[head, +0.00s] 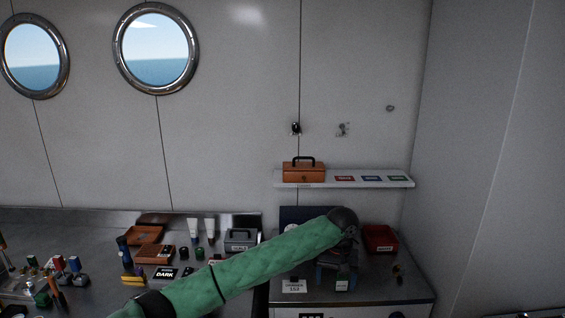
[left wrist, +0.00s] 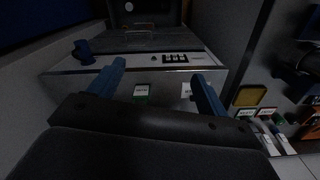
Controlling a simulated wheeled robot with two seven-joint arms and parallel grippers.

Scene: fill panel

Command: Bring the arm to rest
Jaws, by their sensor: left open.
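My left arm, in a green sleeve, reaches from the bottom left of the head view across the counter to the right. My left gripper (head: 340,268) is at its end, above the right-hand counter and pointing down. In the left wrist view its two blue fingers (left wrist: 157,85) stand wide apart with nothing between them. Beyond them is a pale panel (left wrist: 140,60) with a blue knob (left wrist: 84,50) and small labels. My right gripper is not in view.
A red bin (head: 380,238) stands right of my gripper. A shelf (head: 345,183) above carries an orange box (head: 303,172). A grey box (head: 240,239), tubes and bottles crowd the left counter. The wall (head: 480,150) closes off the right side.

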